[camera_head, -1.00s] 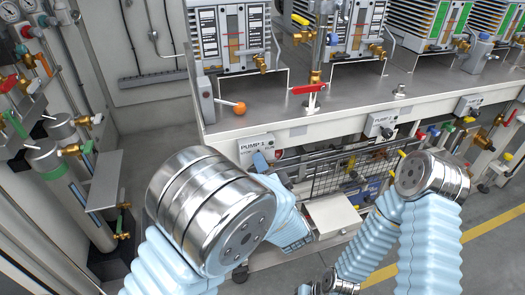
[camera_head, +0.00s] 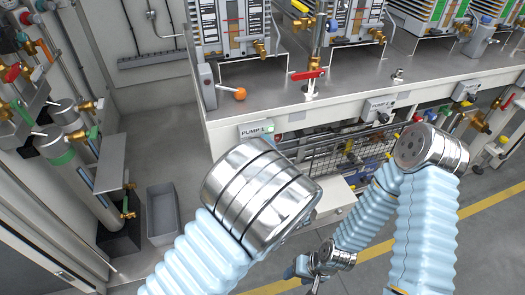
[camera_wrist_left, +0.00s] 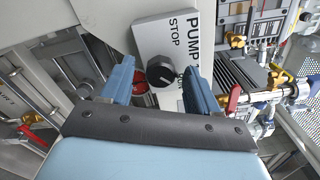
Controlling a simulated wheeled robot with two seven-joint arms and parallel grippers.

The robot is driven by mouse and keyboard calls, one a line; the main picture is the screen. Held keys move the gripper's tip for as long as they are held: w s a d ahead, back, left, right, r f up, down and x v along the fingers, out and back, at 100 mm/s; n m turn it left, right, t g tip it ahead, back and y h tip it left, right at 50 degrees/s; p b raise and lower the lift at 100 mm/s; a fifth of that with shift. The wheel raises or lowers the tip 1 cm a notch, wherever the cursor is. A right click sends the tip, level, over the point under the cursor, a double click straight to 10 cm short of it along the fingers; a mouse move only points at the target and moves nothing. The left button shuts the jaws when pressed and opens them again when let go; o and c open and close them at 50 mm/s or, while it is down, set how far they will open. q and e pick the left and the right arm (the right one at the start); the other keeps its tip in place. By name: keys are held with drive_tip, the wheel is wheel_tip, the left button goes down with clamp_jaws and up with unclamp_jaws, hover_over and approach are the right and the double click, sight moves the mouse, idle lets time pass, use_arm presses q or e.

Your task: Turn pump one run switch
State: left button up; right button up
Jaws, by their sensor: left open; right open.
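The pump one switch plate (camera_head: 255,129) is on the bench's front edge, partly behind my left arm in the head view. In the left wrist view, the white plate (camera_wrist_left: 184,36) reads PUMP, STOP and partly hidden RUN. Its black run switch knob (camera_wrist_left: 160,71) has a pale pointer line. My left gripper (camera_wrist_left: 160,80) is open, one blue finger on each side of the knob in this view. I cannot tell whether they touch it. The left gripper is hidden behind my wrist in the head view. My right gripper (camera_head: 298,268) is low, away from the switch, and shows only partly.
A lever with an orange ball (camera_head: 239,94) and a red-handled valve (camera_head: 308,75) stand on the bench top above. Another switch plate (camera_head: 378,108) is farther right. A grey bin (camera_head: 162,212) stands on the floor left. A wire basket and white box are below the bench.

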use_arm(q)
drive_tip(key=shift+s+d, duration=0.1)
drive_tip(key=shift+s, duration=0.05)
drive_tip(key=shift+v, duration=0.8)
drive_tip(key=v, duration=0.6)
idle(0.4)
drive_tip(key=a+f+n+g+h, duration=0.2)
drive_tip(key=a+f+n+g, duration=0.3)
drive_tip(key=f, duration=0.6)
drive_tip(key=a+f+n+g+h, duration=0.3)
drive_tip(key=a+f+n+g, duration=0.15)
drive_tip(key=f, duration=0.65)
drive_tip(key=s+a+f+n+g+h, duration=0.1)
drive_tip(key=s+f+n+g+h, duration=0.1)
drive_tip(key=s+n, duration=0.3)
drive_tip(key=s+a+f+n+g+h, duration=0.2)
drive_tip(key=s+f+n+g, duration=0.3)
drive_tip(key=s, duration=0.5)
drive_tip(key=shift+s+a+f+n+h, duration=0.3)
drive_tip(key=shift+s+n+h, duration=0.1)
drive_tip(key=shift+n+h, duration=0.1)
